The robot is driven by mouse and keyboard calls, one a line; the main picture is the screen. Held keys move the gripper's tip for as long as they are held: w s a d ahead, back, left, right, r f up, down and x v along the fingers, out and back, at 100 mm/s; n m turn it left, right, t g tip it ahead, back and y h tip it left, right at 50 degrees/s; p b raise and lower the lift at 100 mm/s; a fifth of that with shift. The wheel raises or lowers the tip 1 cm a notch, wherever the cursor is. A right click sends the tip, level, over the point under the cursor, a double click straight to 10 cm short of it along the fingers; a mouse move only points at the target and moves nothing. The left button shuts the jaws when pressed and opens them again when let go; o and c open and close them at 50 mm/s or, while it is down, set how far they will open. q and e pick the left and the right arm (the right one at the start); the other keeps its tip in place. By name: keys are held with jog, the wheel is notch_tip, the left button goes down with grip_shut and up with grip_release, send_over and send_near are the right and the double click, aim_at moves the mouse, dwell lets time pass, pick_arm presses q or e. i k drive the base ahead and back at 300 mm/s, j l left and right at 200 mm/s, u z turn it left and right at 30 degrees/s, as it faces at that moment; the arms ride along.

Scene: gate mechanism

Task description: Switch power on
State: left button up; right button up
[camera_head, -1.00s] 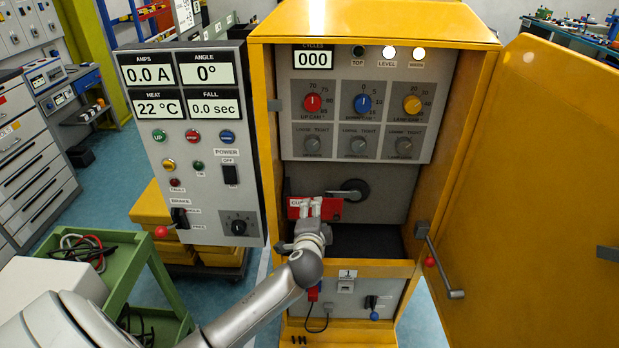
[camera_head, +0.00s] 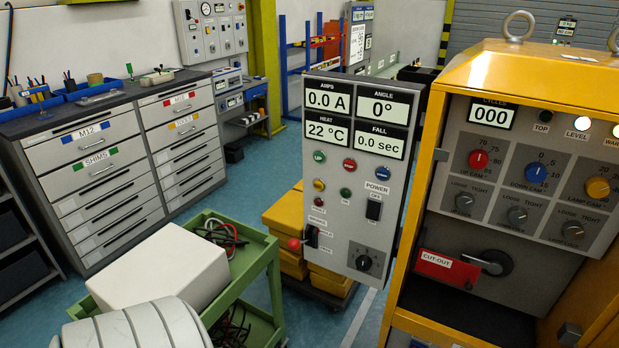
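The grey control panel (camera_head: 340,239) hangs at the left of the yellow cabinet (camera_head: 530,72). Its black POWER switch (camera_head: 373,210) sits at the right under a POWER label, with small ON/OFF lettering too small to read surely. The displays above it (camera_head: 360,115) are lit and read 0.0 A, 0°, 22 °C and 0.0 sec. Inside the cabinet a red CUT-OUT plate (camera_head: 447,268) sits beside a dark round knob (camera_head: 490,262).
A green cart (camera_head: 262,275) stands at the lower left, in front of yellow crates (camera_head: 284,222). A grey drawer unit (camera_head: 105,190) is behind at left. Cabinet dials (camera_head: 536,173) are at right; the LEVEL lamp (camera_head: 577,123) is lit. Floor between drawers and crates is clear.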

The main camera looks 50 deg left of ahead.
aim_at(373, 208)
jog(key=u, duration=0.4)
jog(key=j+u, duration=0.15)
jog(key=u, duration=0.25)
jog(key=k+j+u, duration=0.1)
jog(key=u, duration=0.3)
